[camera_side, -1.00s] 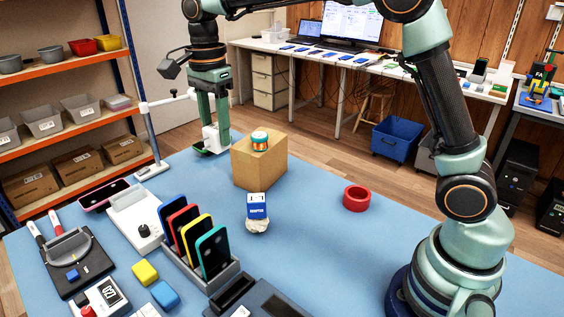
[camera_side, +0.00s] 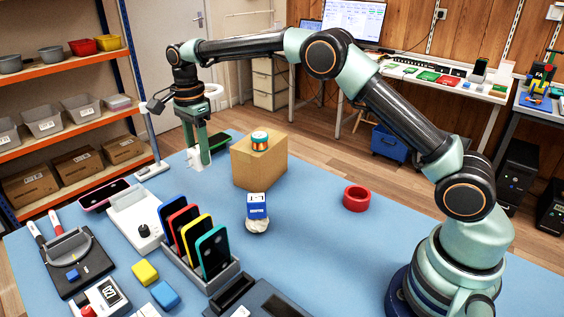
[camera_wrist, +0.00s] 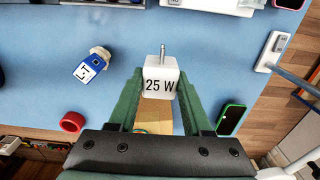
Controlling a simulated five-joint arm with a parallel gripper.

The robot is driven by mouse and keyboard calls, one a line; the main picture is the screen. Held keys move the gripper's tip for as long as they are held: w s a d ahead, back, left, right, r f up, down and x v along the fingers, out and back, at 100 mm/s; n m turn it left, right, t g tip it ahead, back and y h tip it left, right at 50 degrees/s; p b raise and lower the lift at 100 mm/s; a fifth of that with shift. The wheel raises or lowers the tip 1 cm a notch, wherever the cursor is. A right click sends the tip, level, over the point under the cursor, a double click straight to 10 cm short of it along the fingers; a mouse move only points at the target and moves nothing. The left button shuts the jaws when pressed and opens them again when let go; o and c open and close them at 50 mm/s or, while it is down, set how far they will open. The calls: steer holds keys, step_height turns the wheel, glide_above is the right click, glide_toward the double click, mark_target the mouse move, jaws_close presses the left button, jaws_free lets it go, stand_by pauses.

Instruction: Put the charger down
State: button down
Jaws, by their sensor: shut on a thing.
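The charger, a white block marked "25 W" with a metal prong (camera_wrist: 160,84), is between the green fingers of my gripper (camera_wrist: 159,88) in the wrist view. My gripper is shut on it. In the side view my gripper (camera_side: 198,160) points down at the far left of the blue table, with the white charger (camera_side: 195,161) low at its fingertips. The charger is at or just above the table top; I cannot tell whether it touches. The fingers partly hide it in the side view.
A cardboard box (camera_side: 258,163) with a small striped round item on top stands right of my gripper. A green-edged phone (camera_wrist: 231,120) lies nearby. A blue-and-white adapter block (camera_side: 257,207), a red ring (camera_side: 356,198) and a phone rack (camera_side: 206,272) are nearer the camera.

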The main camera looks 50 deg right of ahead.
step_height(320, 180, down, 14)
steer(key=shift+f, duration=0.1)
stand_by(0.4)
steer(key=shift+f, duration=0.15)
steer(key=shift+c, duration=1.7)
jaws_free()
